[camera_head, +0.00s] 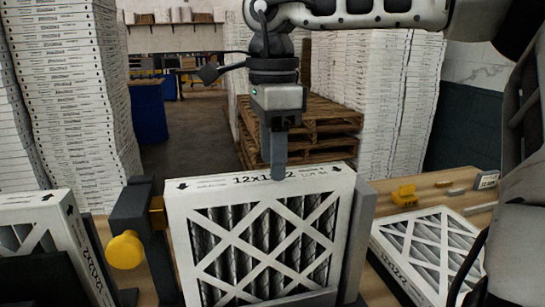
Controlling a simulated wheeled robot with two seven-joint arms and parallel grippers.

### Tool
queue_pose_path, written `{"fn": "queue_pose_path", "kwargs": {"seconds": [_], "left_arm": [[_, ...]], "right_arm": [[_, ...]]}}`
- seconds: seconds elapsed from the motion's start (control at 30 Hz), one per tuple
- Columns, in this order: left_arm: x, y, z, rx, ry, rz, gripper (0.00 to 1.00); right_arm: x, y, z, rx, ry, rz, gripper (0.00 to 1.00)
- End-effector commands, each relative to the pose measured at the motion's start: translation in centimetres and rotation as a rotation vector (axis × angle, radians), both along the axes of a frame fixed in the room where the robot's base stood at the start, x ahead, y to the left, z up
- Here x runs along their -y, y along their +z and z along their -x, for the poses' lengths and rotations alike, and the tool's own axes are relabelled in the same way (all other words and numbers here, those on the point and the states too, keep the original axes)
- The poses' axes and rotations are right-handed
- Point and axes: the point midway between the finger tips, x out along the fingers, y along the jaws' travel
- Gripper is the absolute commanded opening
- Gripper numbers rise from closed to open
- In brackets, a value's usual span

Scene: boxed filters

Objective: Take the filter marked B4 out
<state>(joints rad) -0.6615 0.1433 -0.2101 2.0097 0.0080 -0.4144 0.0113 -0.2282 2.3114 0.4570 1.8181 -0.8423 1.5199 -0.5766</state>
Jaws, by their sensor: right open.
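A white-framed filter (262,238) with dark pleats behind a white lattice stands upright in a grey holder (360,235). Its top edge carries print that starts "12x1" and two black arrows; part of the print is hidden by my gripper. I cannot read a B4 mark on any filter. My right gripper (278,172) points down at the top edge of this filter, its fingers seen edge-on. It is open; whether it touches or straddles the frame I cannot tell. My left gripper is not in view.
A second filter (430,250) lies tilted at right on the wooden table (390,290); another (62,235) stands at the left edge. A yellow knob (125,250) sits on a dark post beside the holder. Tall stacks of white boxes (70,90) and wooden pallets (325,125) stand behind.

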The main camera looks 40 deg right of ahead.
Motion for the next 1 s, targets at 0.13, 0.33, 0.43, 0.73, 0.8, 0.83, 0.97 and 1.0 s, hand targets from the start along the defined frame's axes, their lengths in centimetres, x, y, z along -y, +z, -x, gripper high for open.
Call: {"fn": "queue_pose_path", "kwargs": {"seconds": [0.13, 0.33, 0.43, 0.73, 0.8, 0.83, 0.97, 1.0], "left_arm": [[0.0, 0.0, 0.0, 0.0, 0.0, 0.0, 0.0], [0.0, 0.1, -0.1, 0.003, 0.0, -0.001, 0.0], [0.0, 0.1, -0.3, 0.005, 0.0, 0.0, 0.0], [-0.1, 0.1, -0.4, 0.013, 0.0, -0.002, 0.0], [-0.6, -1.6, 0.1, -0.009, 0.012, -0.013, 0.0], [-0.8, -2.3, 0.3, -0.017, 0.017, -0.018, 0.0], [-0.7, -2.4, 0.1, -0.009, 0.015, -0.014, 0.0], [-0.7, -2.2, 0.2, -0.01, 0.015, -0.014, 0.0]], "right_arm": [[0.0, 0.0, 0.0, 0.0, 0.0, 0.0, 0.56], [0.0, 0.0, 0.0, 0.0, 0.0, 0.0, 0.73], [0.0, 0.0, 0.0, 0.0, 0.0, 0.0, 0.73], [0.0, 0.0, 0.0, 0.0, 0.0, 0.0, 0.73], [0.0, 0.0, 0.0, 0.0, 0.0, 0.0, 0.73], [0.0, 0.0, 0.0, 0.0, 0.0, 0.0, 0.73], [0.0, 3.0, -0.1, 0.008, -0.002, 0.001, 0.73], [0.0, 4.2, -0.1, 0.007, -0.004, 0.003, 0.73]]}}
